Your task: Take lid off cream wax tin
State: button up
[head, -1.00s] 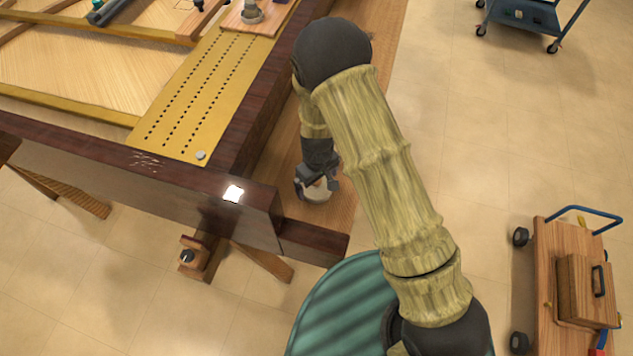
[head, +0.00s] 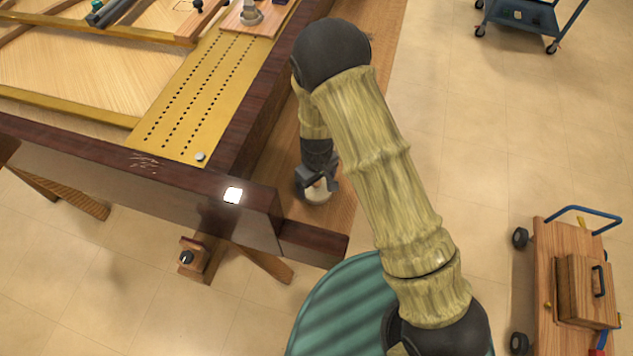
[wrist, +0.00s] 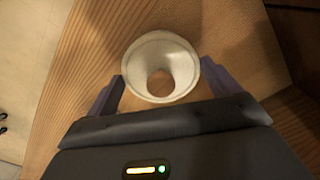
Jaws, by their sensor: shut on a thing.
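The cream wax tin (head: 317,197) is a small, round, pale object on the bare wooden strip beside the dark piano rim. In the wrist view the cream round piece (wrist: 137,68) has a pale rim and a brown round middle. My gripper (head: 317,186) points down over it in the head view. In the wrist view my gripper (wrist: 163,86) has one dark finger on each side of the cream piece and is shut on it. I cannot tell the seam between lid and tin, or whether the lid is raised.
The dark piano rim (head: 110,158) stands close on the left, with a perforated gold plate (head: 205,95) inside it. A green striped round top (head: 335,305) is in front. A wooden cart (head: 545,270) and a blue cart (head: 522,18) stand right on open floor.

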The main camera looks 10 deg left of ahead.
notch_tip(320, 180, up, 10)
jog(key=shift+f, duration=0.1)
dwell(0.4)
dwell(0.4)
jog(key=w+d+f+m, duration=0.2)
jog(key=d+f+m, duration=0.1)
jog(key=d, duration=0.5)
jog(key=w+d+f+m, duration=0.3)
jog(key=d+f+m, duration=0.1)
jog(key=d, duration=0.5)
jog(key=w+d+f+m, duration=0.2)
jog(key=d+f+m, duration=0.1)
jog(key=d, duration=0.5)
jog(key=shift+w+d+f, duration=0.2)
jog(key=shift+w, duration=0.05)
